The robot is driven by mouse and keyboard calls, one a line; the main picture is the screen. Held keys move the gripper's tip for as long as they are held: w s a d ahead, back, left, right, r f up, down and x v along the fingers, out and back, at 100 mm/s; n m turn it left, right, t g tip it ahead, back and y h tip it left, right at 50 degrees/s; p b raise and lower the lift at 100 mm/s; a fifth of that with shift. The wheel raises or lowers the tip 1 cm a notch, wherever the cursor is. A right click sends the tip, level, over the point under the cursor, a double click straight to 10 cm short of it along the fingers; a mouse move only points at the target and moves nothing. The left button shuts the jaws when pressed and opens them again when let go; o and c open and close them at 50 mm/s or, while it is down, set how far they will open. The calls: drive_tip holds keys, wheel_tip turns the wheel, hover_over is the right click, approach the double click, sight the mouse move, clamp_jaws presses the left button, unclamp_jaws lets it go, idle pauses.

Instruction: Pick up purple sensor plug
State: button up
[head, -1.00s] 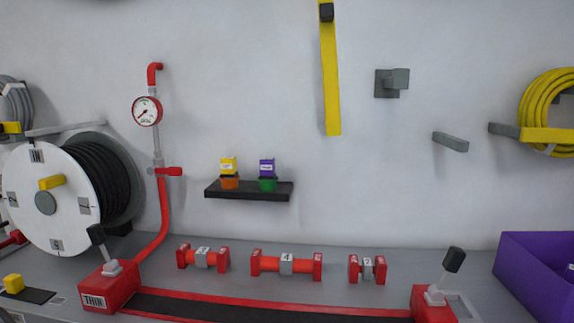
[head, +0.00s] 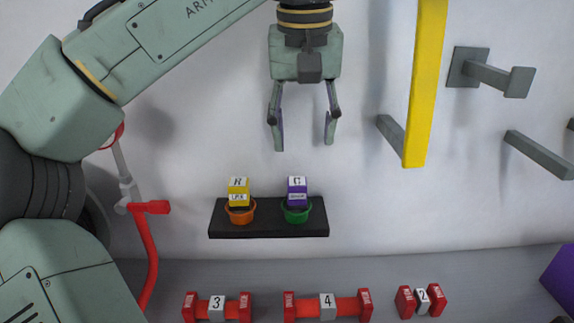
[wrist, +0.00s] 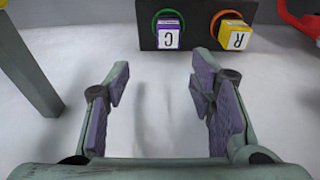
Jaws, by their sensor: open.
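The purple sensor plug (head: 297,190) is a small block with a white label and the letter G on top. It stands in a green round socket (head: 296,214) on the black wall shelf (head: 268,228). It also shows in the wrist view (wrist: 168,33), at the top, between and beyond the fingertips. My gripper (head: 304,145) is open and empty, pointing down, above the shelf and apart from the plug. In the wrist view its two fingers (wrist: 159,85) are spread wide.
A yellow plug (head: 238,191) marked R stands in an orange socket (head: 240,215) left of the purple one. A red pipe (head: 147,250) is to the left.

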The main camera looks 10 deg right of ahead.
sight(297, 181)
drive_tip(key=shift+a, duration=0.25)
drive_tip(key=shift+f+y+b, duration=0.3)
drive_tip(key=shift+b, duration=0.1)
wheel_tip(297, 181, down, 2)
drive_tip(key=shift+s+f+b, duration=0.15)
drive_tip(key=shift+b, duration=1)
drive_tip(key=f, duration=0.2)
drive_tip(key=shift+w+f, duration=0.25)
drive_tip(key=shift+f, duration=0.05)
drive_tip(key=shift+w+a+f+p, duration=0.15)
drive_tip(key=shift+f+p, duration=0.6)
drive_tip(key=shift+f, duration=1.7)
clamp_jaws()
